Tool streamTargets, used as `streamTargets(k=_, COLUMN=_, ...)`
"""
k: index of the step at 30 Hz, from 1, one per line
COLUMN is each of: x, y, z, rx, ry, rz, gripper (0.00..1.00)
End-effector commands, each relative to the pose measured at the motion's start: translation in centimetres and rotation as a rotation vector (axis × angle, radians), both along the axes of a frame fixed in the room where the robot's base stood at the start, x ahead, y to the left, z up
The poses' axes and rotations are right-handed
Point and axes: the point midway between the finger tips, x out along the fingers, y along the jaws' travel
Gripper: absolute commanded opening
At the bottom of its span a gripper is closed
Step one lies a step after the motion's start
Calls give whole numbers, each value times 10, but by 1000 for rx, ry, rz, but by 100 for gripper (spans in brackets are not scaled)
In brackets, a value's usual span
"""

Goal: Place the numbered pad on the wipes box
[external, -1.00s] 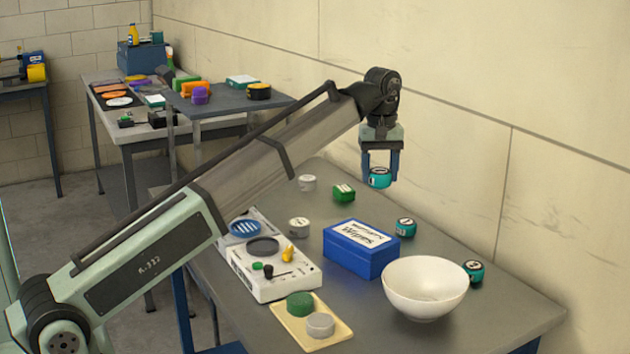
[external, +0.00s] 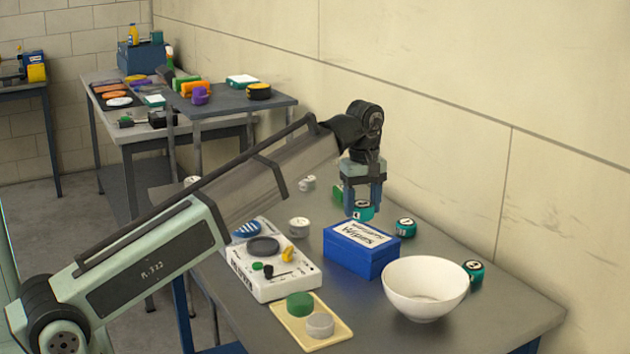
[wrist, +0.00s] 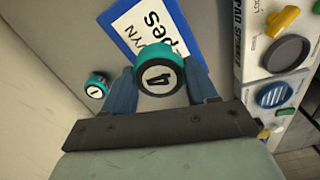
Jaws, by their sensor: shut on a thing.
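My gripper (external: 363,203) is shut on a teal round pad (external: 363,211) with a white numbered top. In the wrist view the held pad (wrist: 160,77) shows the digit 4 between the blue fingers. The blue wipes box (external: 362,250), with a white lettered label on top, stands on the table. In the external view the pad is above and behind the box. In the wrist view the box (wrist: 118,27) lies just beyond the pad, partly hidden by it. I cannot tell the exact height of the pad over the table.
Another teal numbered pad (external: 405,228) sits right behind the box, and one more (external: 473,272) is beside the white bowl (external: 425,288). A white control panel (external: 273,260) and a cream tray (external: 312,322) are at left. A green block (external: 339,195) is partly hidden behind my gripper.

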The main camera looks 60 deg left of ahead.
Motion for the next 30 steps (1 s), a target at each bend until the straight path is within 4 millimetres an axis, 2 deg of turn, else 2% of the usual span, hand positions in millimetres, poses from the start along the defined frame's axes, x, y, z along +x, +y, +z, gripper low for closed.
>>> streamTargets(k=11, x=0, y=0, z=-37, rx=0, ry=0, rz=-1, gripper=29)
streamTargets(k=23, x=0, y=0, z=-41, rx=0, ry=0, rz=-1, gripper=29)
streamTargets(k=24, x=0, y=0, z=-41, rx=0, ry=0, rz=-1, gripper=60)
streamTargets(k=30, x=0, y=0, z=-40, rx=0, ry=0, rz=-1, gripper=79)
